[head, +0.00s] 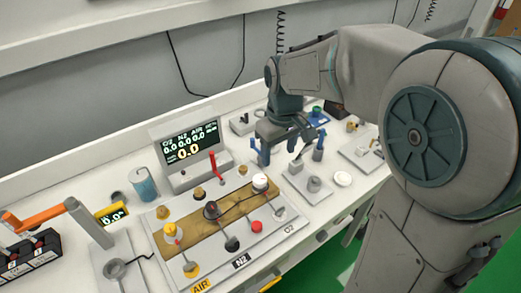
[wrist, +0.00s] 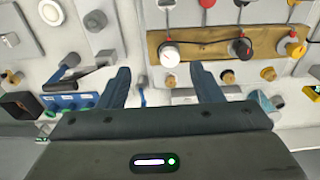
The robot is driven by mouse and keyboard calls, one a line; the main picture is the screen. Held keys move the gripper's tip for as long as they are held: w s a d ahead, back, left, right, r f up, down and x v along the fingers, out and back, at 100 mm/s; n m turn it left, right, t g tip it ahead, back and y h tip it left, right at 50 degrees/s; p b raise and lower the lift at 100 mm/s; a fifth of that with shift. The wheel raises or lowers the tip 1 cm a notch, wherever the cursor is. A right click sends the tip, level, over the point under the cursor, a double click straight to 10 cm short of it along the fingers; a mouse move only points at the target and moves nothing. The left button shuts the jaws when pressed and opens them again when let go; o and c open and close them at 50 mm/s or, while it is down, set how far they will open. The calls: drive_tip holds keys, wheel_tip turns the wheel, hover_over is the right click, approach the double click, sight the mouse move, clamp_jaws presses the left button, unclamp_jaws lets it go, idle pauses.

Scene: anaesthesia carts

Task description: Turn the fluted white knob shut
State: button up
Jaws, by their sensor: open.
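A white knob (head: 260,183) stands at the right end of the brown strip on the pale gas panel (head: 215,262). In the wrist view the white knob (wrist: 170,56) has a small red mark beside it, just beyond the gap between my fingertips. Its fluting is too small to make out, and I cannot tell its turn position. My gripper (head: 291,153) is open and empty, above and behind the panel's right end. In the wrist view my gripper (wrist: 160,76) has its fingers spread wide, apart from the knob.
A dark knob (head: 211,209) and a yellow knob (head: 171,231) share the strip. A red lever (head: 216,165) rises behind it. A display box (head: 190,150) stands at the back. A white round cap (head: 343,179) and a grey fixture (head: 312,186) lie to the right.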

drive_tip(key=n+p, duration=0.2)
approach(261, 179)
drive_tip(key=shift+g, duration=0.4)
drive_tip(key=f, duration=0.2)
drive_tip(key=f+p, duration=0.1)
drive_tip(key=f, duration=0.5)
drive_tip(key=shift+w+a+f+p, duration=0.25)
drive_tip(key=shift+w+p, duration=0.05)
drive_tip(key=shift+w, duration=0.1)
drive_tip(key=c, duration=1)
drive_tip(key=shift+d, duration=0.2)
drive_tip(key=shift+a, duration=0.15)
